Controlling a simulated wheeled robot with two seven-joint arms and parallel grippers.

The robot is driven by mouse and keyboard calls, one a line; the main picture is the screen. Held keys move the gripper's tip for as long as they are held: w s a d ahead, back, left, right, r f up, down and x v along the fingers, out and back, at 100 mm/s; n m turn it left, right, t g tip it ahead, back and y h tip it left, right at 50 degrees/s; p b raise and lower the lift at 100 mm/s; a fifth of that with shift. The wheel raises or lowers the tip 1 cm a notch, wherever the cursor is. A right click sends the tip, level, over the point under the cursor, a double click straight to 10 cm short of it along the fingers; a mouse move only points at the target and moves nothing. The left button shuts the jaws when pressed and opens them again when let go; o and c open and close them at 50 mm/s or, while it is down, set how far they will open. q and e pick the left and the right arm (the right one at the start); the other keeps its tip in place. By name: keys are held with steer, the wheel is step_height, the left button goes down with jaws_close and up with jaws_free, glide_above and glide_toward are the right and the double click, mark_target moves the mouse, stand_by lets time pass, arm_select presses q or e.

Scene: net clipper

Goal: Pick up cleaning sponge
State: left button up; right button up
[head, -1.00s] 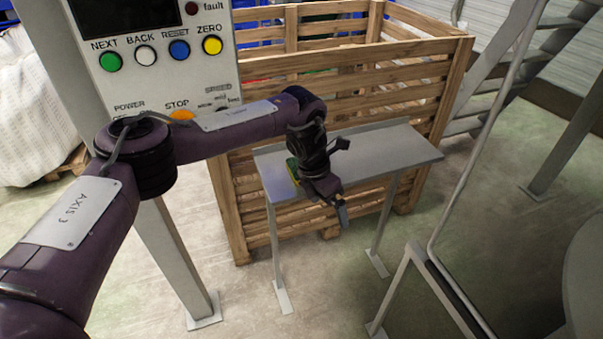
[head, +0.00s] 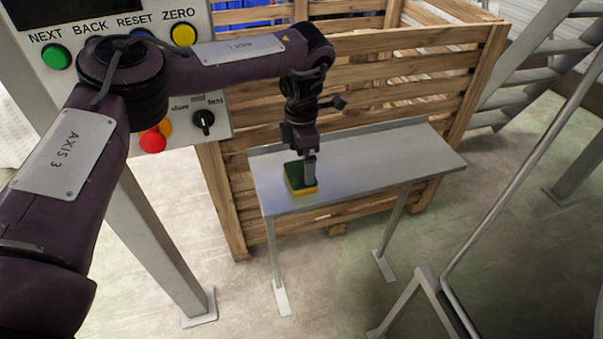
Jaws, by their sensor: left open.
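The cleaning sponge (head: 291,178), yellow with a dark green top, lies on the left part of a narrow grey metal table (head: 395,158). My left gripper (head: 310,180) is open and points down at the sponge, with a grey finger in front of it that hides part of its right side. I cannot tell whether the finger touches the sponge. My right gripper is not in view.
A slatted wooden crate (head: 365,82) stands right behind the table. A control panel (head: 213,117) with coloured buttons is on a post at the left. Metal railings (head: 510,150) rise at the right. The rest of the tabletop is bare.

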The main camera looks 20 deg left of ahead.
mark_target(300, 173)
arm_select(q)
step_height(300, 173, down, 4)
steer(key=shift+w+a+p, duration=0.1)
steer(key=shift+a+p, duration=0.05)
steer(key=shift+p, duration=0.25)
steer(key=shift+f, duration=0.65)
steer(key=c, duration=0.9)
steer(key=shift+o, duration=0.2)
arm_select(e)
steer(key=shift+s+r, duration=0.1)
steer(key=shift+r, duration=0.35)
arm_select(q)
steer(key=shift+w+r, duration=0.1)
steer(key=shift+r, duration=0.05)
